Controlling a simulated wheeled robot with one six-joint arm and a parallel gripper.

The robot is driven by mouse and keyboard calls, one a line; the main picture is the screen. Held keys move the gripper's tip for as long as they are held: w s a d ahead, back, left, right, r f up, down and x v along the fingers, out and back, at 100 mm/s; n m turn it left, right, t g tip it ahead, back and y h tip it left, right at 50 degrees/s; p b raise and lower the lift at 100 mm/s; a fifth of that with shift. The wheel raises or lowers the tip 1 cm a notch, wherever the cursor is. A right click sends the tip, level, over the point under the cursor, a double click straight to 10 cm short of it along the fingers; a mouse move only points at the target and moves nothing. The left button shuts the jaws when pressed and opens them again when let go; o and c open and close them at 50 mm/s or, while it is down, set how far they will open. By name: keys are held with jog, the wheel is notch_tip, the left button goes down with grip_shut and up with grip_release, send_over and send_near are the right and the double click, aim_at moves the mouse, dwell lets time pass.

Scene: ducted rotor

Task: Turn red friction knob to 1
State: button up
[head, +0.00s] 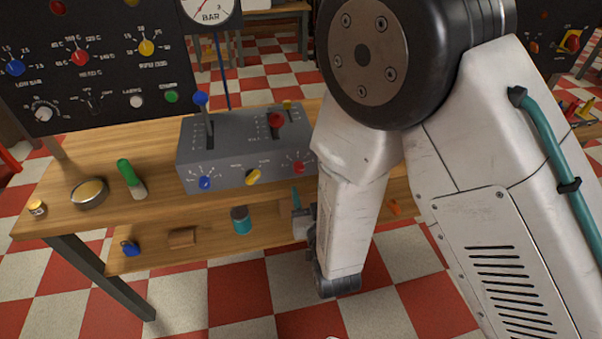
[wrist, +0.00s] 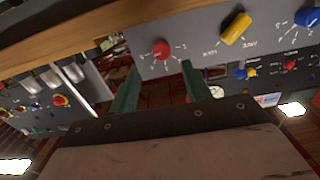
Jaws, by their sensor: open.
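The red knob (head: 299,166) sits at the right end of the front face of a grey lever box (head: 222,172). In the wrist view the red knob (wrist: 161,49) appears on the grey panel with white scale marks around it, and the picture is turned over. Its pointer direction is too small to tell. My gripper (wrist: 158,84) is open, its two teal fingers apart on either side of the knob's line, with the knob just beyond the tips. No contact shows. In the head view my arm hides most of the gripper; a teal finger (head: 296,197) shows just below the knob.
A yellow knob (head: 253,177) and a blue knob (head: 205,183) share the box's front. Blue (head: 200,98) and red (head: 275,119) lever handles stand on top. A green-handled object (head: 130,177) and round tin (head: 89,193) lie left on the bench. A lower shelf holds a teal can (head: 241,220).

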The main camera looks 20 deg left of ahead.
aim_at(300, 170)
jog(key=shift+x, duration=3.8)
jog(key=shift+s+a, duration=0.1)
jog(key=shift+a, duration=0.05)
jog(key=c, duration=1)
